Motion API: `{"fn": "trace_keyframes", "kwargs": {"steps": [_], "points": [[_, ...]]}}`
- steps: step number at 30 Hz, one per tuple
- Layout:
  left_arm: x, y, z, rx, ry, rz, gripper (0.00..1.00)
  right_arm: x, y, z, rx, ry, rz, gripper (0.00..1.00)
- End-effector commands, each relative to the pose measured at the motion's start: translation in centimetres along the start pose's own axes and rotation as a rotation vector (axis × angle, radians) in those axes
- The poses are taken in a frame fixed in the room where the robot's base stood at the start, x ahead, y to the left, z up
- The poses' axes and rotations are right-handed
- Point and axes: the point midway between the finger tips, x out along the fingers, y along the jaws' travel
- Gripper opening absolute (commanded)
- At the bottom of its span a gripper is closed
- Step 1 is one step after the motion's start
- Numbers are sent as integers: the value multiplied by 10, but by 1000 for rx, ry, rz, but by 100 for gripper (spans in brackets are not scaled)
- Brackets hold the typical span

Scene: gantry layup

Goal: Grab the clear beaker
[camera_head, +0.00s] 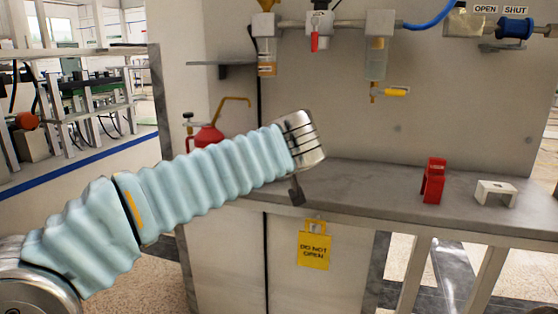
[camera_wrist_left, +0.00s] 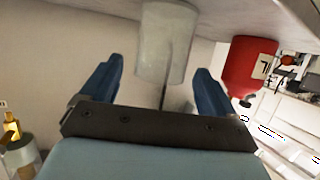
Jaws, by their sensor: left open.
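The clear beaker (camera_wrist_left: 166,42) shows in the left wrist view, pale and translucent, by the grey bench surface at the top of the picture. My left gripper (camera_wrist_left: 160,69) is open, with its two blue fingers apart. The beaker's lower part in the picture lies between the fingertips, with gaps on both sides. I cannot tell how deep it is between them. In the head view my left arm reaches in over the bench, and I cannot make out the beaker there; the wrist seems to hide it. My right gripper is in neither view.
A red can (camera_wrist_left: 250,66) stands close to the right finger in the wrist view; it also shows behind my arm in the head view (camera_head: 207,138). On the bench's right (camera_head: 370,184) are a red block (camera_head: 433,181) and a white bracket (camera_head: 496,192). Pipes and valves hang above.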

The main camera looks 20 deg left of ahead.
Motion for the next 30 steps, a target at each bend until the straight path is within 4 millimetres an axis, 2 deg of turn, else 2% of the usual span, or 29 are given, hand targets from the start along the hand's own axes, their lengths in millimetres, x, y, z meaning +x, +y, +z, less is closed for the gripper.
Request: {"fn": "trace_keyframes", "kwargs": {"steps": [3, 6, 13, 24, 30], "points": [[18, 0, -2, 1, -1, -2, 89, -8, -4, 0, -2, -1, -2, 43], [27, 0, 0, 0, -1, -1, 89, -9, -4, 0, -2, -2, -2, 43], [28, 0, 0, 0, 0, 1, 89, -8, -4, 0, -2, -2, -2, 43], [28, 0, 0, 0, 0, 1, 34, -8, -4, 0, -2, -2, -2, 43], [28, 0, 0, -1, 0, 1, 33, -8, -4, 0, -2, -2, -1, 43]]}}
